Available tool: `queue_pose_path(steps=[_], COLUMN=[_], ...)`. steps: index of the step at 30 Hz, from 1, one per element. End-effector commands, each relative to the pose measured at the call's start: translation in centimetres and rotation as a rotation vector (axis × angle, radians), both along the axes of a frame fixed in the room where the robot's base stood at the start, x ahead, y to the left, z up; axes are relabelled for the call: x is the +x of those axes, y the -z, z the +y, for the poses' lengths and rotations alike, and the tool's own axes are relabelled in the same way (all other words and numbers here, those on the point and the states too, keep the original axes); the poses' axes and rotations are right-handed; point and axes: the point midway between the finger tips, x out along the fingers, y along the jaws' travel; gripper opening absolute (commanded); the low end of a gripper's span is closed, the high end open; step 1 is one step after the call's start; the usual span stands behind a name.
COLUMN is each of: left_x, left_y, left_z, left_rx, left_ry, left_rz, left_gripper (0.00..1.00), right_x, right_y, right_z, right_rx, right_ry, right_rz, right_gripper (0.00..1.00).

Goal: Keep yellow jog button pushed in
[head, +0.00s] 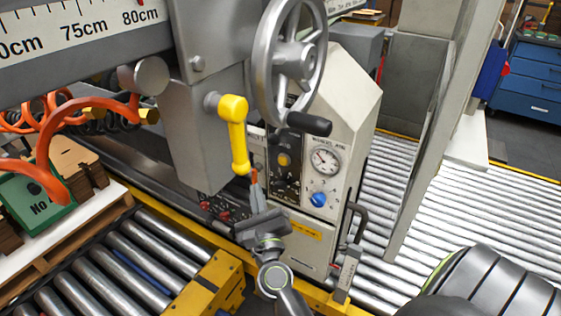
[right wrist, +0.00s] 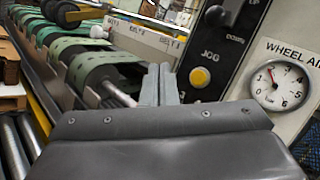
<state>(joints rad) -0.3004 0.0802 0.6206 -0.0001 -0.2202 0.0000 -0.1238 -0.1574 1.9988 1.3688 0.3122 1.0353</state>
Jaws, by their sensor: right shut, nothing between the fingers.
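The yellow jog button (head: 284,160) is on the black control panel of the beige machine. It shows large in the right wrist view (right wrist: 200,77), under the label JOG. My right gripper (head: 255,178) is in front of the machine, below and left of the button, with its fingers pointing up. In the right wrist view its shut, empty fingertips (right wrist: 161,78) are left of the button, apart from it in the picture. How deep the button sits cannot be told. My left gripper is not in view.
A yellow lever (head: 235,135) hangs just above my right gripper. A grey handwheel (head: 290,60) stands above the panel. A dial gauge (head: 326,160) and a blue knob (head: 318,199) sit right of the button. Roller conveyors (head: 130,265) lie left and right.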

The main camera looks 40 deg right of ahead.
Motion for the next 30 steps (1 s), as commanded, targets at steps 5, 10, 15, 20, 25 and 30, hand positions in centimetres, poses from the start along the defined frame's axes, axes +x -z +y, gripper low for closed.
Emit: queue_pose_path(steps=[5, 10, 15, 20, 25, 30], left_x=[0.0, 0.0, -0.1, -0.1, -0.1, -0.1], left_y=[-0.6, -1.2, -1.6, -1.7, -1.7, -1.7], left_z=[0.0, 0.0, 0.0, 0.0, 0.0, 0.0], left_rx=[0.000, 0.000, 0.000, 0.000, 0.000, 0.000], left_ry=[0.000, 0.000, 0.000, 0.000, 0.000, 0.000], left_rz=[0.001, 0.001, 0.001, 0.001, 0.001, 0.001], left_gripper=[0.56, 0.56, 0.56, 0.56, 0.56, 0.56], right_x=[0.5, 1.4, 2.3, 3.0, 3.3, 3.4], right_y=[-0.1, -0.2, -0.2, 0.0, 0.0, 0.0], right_z=[-1.1, -3.3, -5.6, -7.1, -7.9, -8.1], right_rx=[-0.005, -0.009, -0.008, -0.005, -0.004, -0.002], right_ry=[-0.001, -0.001, 0.000, -0.001, 0.000, 0.001], right_rz=[0.002, 0.001, 0.001, 0.002, 0.002, 0.001], right_gripper=[0.00, 0.00, 0.00, 0.00, 0.00, 0.00])
